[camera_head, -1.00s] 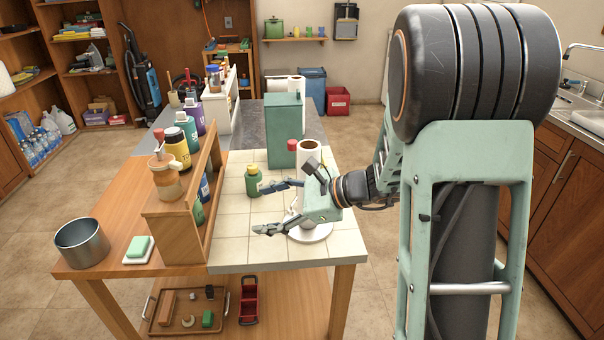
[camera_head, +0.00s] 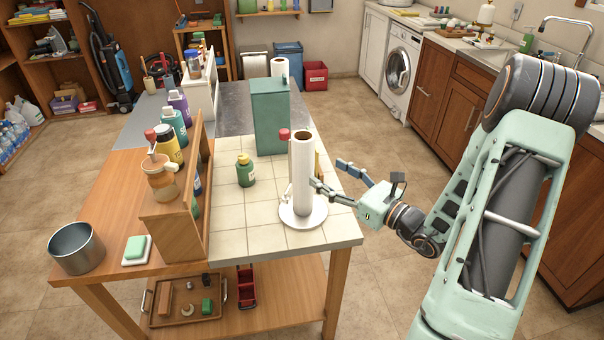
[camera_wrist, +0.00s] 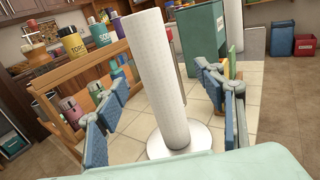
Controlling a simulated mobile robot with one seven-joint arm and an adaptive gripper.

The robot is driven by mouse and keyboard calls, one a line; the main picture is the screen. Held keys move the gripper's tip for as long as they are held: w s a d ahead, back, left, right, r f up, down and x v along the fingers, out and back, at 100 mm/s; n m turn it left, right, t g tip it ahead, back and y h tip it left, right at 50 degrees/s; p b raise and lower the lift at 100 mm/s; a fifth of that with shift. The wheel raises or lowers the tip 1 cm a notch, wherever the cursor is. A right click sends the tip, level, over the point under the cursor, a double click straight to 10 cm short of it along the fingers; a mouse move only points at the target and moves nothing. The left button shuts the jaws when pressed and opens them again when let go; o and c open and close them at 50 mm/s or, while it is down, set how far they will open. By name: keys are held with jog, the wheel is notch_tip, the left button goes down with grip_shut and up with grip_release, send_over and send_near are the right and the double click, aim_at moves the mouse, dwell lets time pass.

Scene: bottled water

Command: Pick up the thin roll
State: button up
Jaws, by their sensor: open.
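A tall, thin white paper roll (camera_head: 302,172) stands upright on a round white base (camera_head: 303,216) near the tiled tabletop's front right corner. In the wrist view the thin roll (camera_wrist: 156,80) rises ahead, between the spread fingers, leaning in the picture. My gripper (camera_head: 326,173) is open and empty, at the table's right edge, pointing left at the roll. One fingertip appears close to the roll's right side; I cannot tell if it touches. In the wrist view both blue-padded fingers of my gripper (camera_wrist: 162,72) are spread wide.
A green box (camera_head: 270,118) and a small green bottle (camera_head: 246,170) stand behind the roll. A wooden rack (camera_head: 180,215) with bottles is to the left. Another white roll (camera_head: 279,67) stands at the back. Floor right of the table is free.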

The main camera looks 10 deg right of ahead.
aim_at(311, 164)
jog(key=x, duration=0.4)
jog(key=shift+a, duration=0.15)
jog(key=x, duration=0.1)
jog(key=p+x, duration=0.1)
jog(key=x, duration=0.2)
jog(key=shift+a+r, duration=0.3)
jog(key=shift+a, duration=0.15)
jog(key=shift+w+a, duration=0.15)
jog(key=shift+w, duration=0.15)
jog(key=c, duration=1.5)
